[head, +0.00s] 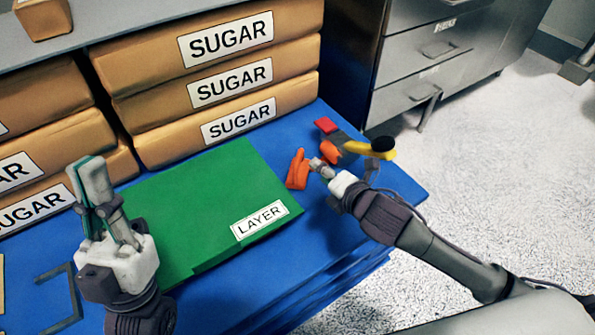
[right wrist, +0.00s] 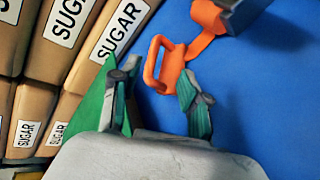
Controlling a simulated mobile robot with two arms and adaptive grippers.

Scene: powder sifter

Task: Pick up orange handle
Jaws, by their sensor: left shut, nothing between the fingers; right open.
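The orange handle (head: 297,170) is a loop-shaped piece by the right edge of the green board, over the blue surface. In the right wrist view the orange handle (right wrist: 153,62) shows as a loop joined by an orange strap to a dark grey part. My right gripper (head: 318,168) is open beside the handle. In the right wrist view its fingertips (right wrist: 153,80) are spread, with the loop's near end appearing between them; contact cannot be told. My left gripper (head: 90,172) is shut and empty, pointing up over the green board's left side.
A green board (head: 195,195) labelled LAYER lies on the blue surface (head: 225,308). Stacked SUGAR bags (head: 160,140) stand behind it. A yellow piece with a black knob (head: 382,143) and a red piece (head: 325,125) are near my right gripper. Grey drawers (head: 425,50) stand behind.

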